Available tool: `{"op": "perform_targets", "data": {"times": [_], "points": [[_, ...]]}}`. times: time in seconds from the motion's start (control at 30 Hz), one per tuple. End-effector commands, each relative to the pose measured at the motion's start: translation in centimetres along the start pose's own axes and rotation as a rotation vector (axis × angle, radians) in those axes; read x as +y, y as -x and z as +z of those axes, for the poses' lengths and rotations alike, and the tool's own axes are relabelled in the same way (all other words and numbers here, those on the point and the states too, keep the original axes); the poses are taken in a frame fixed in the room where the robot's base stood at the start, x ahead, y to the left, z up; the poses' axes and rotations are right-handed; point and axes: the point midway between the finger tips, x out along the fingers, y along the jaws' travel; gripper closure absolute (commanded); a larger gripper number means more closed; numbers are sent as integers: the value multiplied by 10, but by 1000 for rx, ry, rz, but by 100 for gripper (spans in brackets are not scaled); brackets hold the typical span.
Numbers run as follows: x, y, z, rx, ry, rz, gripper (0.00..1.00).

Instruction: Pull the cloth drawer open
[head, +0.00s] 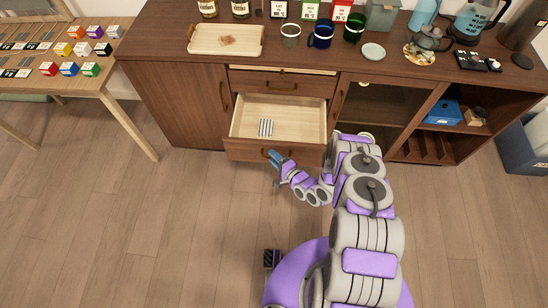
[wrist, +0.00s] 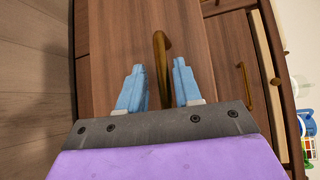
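The wooden drawer (head: 240,151) in the sideboard stands pulled out, its pale inside showing in the head view. A small striped grey-and-white piece, seemingly folded cloth (head: 265,127), lies in it. My gripper (head: 274,157) is at the drawer's front, by its brass handle. In the wrist view the drawer front (wrist: 135,30) fills the middle, and the handle (wrist: 161,55) rises between my gripper's two blue fingers (wrist: 158,72). The fingers are apart, with gaps on both sides of the handle. Whether either finger touches it elsewhere is unclear.
Another drawer (head: 280,86) above is slightly open. The sideboard top (head: 335,64) holds a tray (head: 226,39), mugs, jars and a kettle. A table (head: 118,105) with small coloured boxes stands at left. Wooden floor (head: 180,220) is clear before the drawer, left of my arm.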

Motion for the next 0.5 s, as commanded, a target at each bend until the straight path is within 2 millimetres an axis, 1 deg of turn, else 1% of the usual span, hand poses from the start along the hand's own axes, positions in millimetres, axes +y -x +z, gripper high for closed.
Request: {"op": "perform_targets", "data": {"times": [0.3, 0.37, 0.47, 0.5], "points": [[-2, 3, 0, 0, 2, -3, 64], [-2, 8, 0, 1, 1, -2, 64], [-2, 22, -1, 3, -1, -1, 64], [-3, 30, -1, 5, -2, 0, 64]]}}
